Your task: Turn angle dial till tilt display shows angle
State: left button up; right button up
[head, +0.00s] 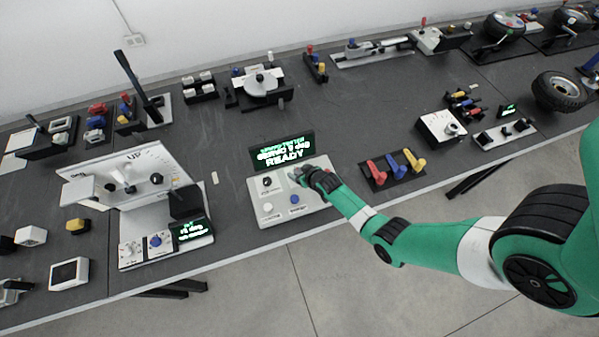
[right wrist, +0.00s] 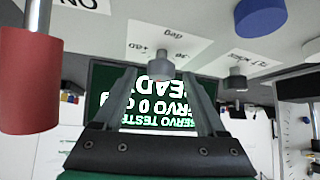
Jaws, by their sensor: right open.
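My right gripper (head: 298,176) is over the panel's upper right part. In the right wrist view its fingers are open, with a grey knob (right wrist: 160,66) showing between them and the inverted display (right wrist: 160,97) behind. The label by this knob reads "deg". I cannot tell whether the fingers touch it. My left gripper is not seen.
Left of the panel stands a device with an "UP" board (head: 150,165) and its own small display (head: 192,230). To the right are red, blue and yellow levers (head: 394,168). In the wrist view a red handle (right wrist: 30,80) and blue cylinder (right wrist: 262,17) flank the gripper.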

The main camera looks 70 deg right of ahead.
grip_shut()
